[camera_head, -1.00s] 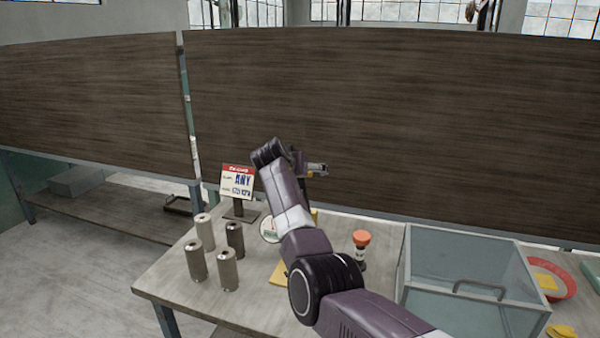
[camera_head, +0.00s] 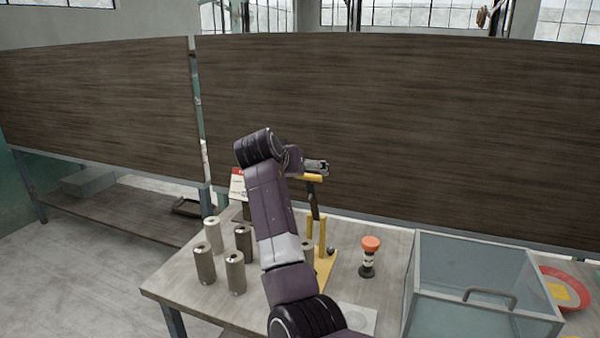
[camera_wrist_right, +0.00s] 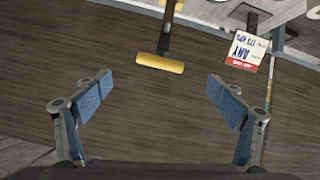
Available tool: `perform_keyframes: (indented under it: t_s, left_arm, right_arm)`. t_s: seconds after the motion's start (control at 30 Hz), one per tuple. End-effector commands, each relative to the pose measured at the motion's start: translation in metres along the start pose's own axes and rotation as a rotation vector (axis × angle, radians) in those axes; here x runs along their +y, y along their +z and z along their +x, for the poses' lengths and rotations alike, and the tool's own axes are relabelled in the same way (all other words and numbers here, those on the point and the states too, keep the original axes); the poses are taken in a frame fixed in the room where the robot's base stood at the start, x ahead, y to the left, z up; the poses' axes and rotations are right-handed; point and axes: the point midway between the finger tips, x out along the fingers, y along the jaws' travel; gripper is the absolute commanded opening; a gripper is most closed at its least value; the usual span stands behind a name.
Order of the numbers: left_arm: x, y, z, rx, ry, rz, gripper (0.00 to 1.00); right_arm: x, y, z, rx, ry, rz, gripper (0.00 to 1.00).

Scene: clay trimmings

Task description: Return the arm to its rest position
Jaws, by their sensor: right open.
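My right arm reaches up from the bottom of the head view over the table (camera_head: 190,282), its wrist raised in front of the dark wood panel. In the head view the right gripper (camera_head: 318,168) is small and partly hidden by the wrist, beside a yellow-topped stand (camera_head: 322,240). In the right wrist view the right gripper (camera_wrist_right: 158,95) is open, with its blue pads wide apart and nothing between them. A yellow bar (camera_wrist_right: 160,64) on a dark post shows beyond the fingertips there. My left gripper is not in view.
Several metal cylinders (camera_head: 204,264) stand at the table's left. A sign card (camera_wrist_right: 240,50) stands behind them. A red-topped bottle-like item (camera_head: 368,256) stands right of the arm, and a clear-walled bin (camera_head: 470,262) with a handle is further right. A red dish (camera_head: 572,300) is beyond it.

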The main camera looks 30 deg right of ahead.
Motion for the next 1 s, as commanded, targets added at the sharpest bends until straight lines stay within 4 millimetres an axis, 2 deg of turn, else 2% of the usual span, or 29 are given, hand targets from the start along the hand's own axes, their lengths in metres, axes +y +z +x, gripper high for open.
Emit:
perform_keyframes:
  t_s: [0.5,0.6,0.67,0.77,0.9,0.97,1.0]
  left_arm:
    - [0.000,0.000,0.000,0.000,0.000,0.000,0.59]
    - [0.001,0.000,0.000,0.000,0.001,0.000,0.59]
    - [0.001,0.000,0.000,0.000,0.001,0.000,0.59]
    - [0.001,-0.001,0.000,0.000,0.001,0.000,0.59]
    - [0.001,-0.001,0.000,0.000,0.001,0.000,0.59]
    - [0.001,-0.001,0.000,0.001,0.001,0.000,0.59]
    - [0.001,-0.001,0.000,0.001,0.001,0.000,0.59]
  right_arm:
    - [0.000,0.000,-0.001,0.000,0.001,-0.001,0.87]
    - [0.001,0.010,0.003,-0.008,0.000,-0.007,0.87]
    - [0.001,0.025,0.009,-0.019,-0.003,-0.018,0.87]
    - [0.004,0.066,0.023,-0.049,-0.016,-0.051,0.87]
    - [0.009,0.142,0.038,-0.100,-0.051,-0.115,0.87]
    - [0.013,0.173,0.040,-0.120,-0.070,-0.145,0.87]
    - [0.015,0.195,0.041,-0.134,-0.085,-0.167,0.87]
